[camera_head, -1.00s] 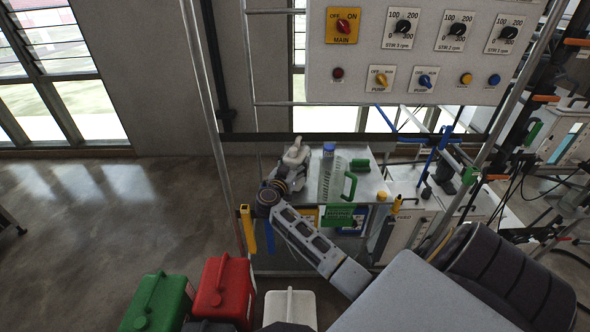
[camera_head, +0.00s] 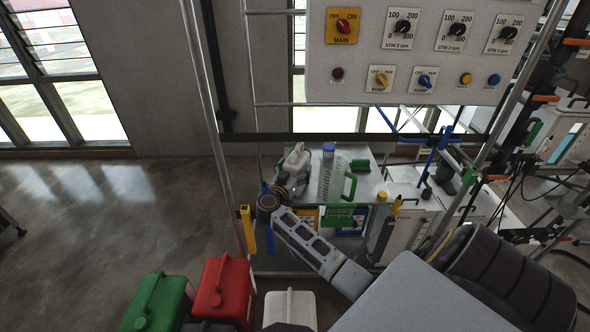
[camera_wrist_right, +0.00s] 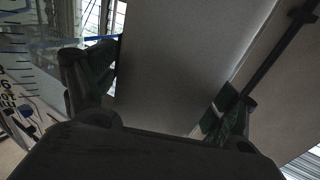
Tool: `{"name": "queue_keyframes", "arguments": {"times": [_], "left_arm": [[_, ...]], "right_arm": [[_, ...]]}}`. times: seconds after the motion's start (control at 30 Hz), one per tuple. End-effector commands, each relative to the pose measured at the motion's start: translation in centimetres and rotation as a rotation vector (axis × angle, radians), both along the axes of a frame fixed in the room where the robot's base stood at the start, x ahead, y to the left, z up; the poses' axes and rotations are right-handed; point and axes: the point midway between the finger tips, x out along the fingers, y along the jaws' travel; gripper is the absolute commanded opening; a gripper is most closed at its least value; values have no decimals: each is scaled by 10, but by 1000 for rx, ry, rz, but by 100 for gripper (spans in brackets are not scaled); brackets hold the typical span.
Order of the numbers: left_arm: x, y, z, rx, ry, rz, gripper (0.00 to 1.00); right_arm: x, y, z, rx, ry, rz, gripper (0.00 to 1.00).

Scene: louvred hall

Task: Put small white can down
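The small white can (camera_head: 297,160) is upright at the left end of the metal bench top (camera_head: 372,185), left of a clear graduated jug. My right gripper (camera_head: 288,180) is at its near side, partly covering its lower part. In the right wrist view the can's pale flat side (camera_wrist_right: 180,65) fills the space between the two dark fingers (camera_wrist_right: 165,105), which are closed against it. I cannot tell whether the can's base touches the bench top. My left gripper is out of view.
The clear jug (camera_head: 328,178) with blue cap and green handle stands close right of the can. A green block (camera_head: 361,163) lies behind it. Green (camera_head: 155,302), red (camera_head: 222,290) and white (camera_head: 290,308) cans stand in front below. A control panel (camera_head: 430,50) hangs above.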

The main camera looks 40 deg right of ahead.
Motion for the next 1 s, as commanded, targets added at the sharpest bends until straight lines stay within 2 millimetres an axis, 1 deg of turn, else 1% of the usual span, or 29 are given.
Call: {"name": "queue_keyframes", "arguments": {"times": [0.23, 0.37, 0.47, 0.67, 0.9, 1.0], "left_arm": [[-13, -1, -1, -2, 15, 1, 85], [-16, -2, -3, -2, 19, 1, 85], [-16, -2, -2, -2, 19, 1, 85], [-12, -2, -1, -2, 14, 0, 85], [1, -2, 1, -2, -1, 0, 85], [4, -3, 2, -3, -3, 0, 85]], "right_arm": [[0, 0, 0, 0, 0, 0, 86], [0, 0, 2, -1, 0, 0, 86], [-2, 5, 1, 1, 0, 1, 86], [-12, 23, 1, 2, 1, 1, 86], [-28, 54, 1, 2, 0, 1, 86], [-35, 67, 0, 3, 1, 1, 86]]}}
